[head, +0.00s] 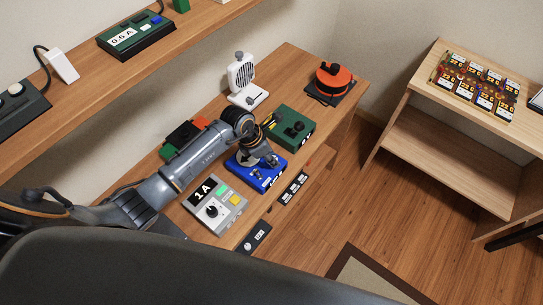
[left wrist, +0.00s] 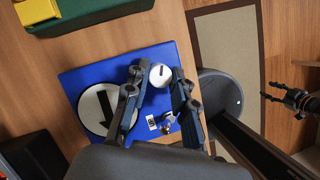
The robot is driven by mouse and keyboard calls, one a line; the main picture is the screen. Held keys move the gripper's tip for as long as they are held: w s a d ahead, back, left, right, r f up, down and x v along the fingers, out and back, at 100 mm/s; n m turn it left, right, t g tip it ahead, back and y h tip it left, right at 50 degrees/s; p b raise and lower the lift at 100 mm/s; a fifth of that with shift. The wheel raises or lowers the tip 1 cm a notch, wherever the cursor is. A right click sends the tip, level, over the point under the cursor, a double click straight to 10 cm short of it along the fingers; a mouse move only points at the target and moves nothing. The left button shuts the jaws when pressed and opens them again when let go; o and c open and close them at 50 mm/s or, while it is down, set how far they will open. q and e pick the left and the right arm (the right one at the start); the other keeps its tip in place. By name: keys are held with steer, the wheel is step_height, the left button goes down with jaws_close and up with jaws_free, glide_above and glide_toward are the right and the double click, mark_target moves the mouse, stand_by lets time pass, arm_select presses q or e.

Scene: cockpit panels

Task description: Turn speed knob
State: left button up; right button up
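The blue panel (head: 262,180) sits on the wooden desk under my left gripper (head: 258,158). In the left wrist view the blue panel (left wrist: 75,82) carries a round white dial with a black arrow (left wrist: 97,112), a small white knob with a dark mark (left wrist: 160,75) and a small metal switch (left wrist: 168,118). My left gripper (left wrist: 158,76) points down with its fingers apart, one on each side of the white knob. I cannot tell whether they touch it. My right gripper (left wrist: 288,98) shows small at the right of the left wrist view; its opening is unclear.
A grey panel reading 1A (head: 214,207) stands in front of the blue one, a green box (head: 291,127) behind it. Farther back are a white fan-like device (head: 241,77) and an orange round device (head: 333,80). A shelf (head: 100,70) runs above left; open floor lies right.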

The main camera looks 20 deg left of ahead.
arm_select(q)
jaws_close()
steer(key=shift+w+a+f+m+b, duration=0.2)
steer(key=shift+m+b, duration=0.3)
steer(key=shift+b, duration=0.55)
steer(key=shift+d+m+g+b, duration=0.1)
steer(key=shift+m+g+b, duration=0.2)
steer(key=shift+b, duration=0.1)
steer(key=shift+s+r+m+b, duration=0.15)
steer(key=shift+m+b, duration=0.15)
steer(key=o, duration=0.9)
jaws_free()
steer(key=shift+d, duration=0.1)
